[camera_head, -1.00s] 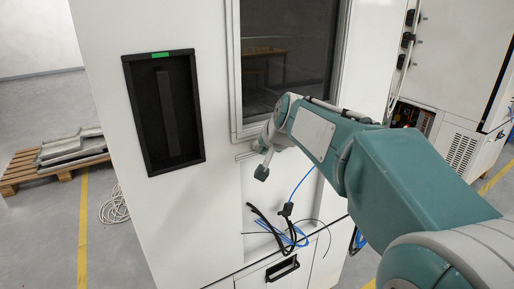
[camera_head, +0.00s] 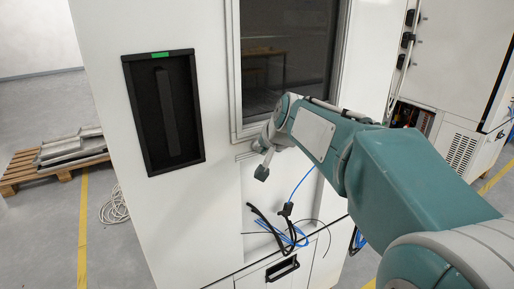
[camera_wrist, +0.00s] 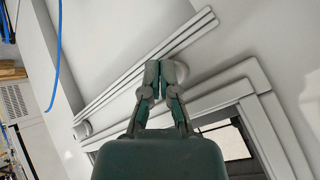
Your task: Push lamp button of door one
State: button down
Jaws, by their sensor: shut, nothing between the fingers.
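The white door (camera_head: 233,75) with a dark window (camera_head: 287,60) stands in front of me in the head view. Its window frame also shows in the wrist view (camera_wrist: 262,110). My gripper (camera_wrist: 163,72) is shut and empty, with its fingertips at the ledged strip below the window frame. A pale round button-like part (camera_wrist: 182,71) shows just behind and right of the fingertips, partly hidden by them. I cannot tell whether they touch it. A second pale round part (camera_wrist: 83,130) sits at the strip's left end. In the head view, my arm hides most of this area.
A black recessed handle panel (camera_head: 163,112) with a green label is left of the window. Black and blue cables (camera_head: 285,232) hang below, above a drawer handle (camera_head: 282,269). A pallet (camera_head: 54,160) lies at left. Another cabinet (camera_head: 458,85) stands at right.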

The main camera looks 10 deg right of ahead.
jog(key=shift+w, duration=0.15)
jog(key=shift+w+a, duration=0.15)
jog(key=shift+w, duration=0.1)
jog(key=shift+r, duration=0.1)
jog(key=shift+s+d, duration=0.2)
jog(key=shift+s, duration=0.25)
jog(key=s+d, duration=0.2)
jog(key=s, duration=0.3)
jog(key=shift+s, duration=0.35)
dwell(0.4)
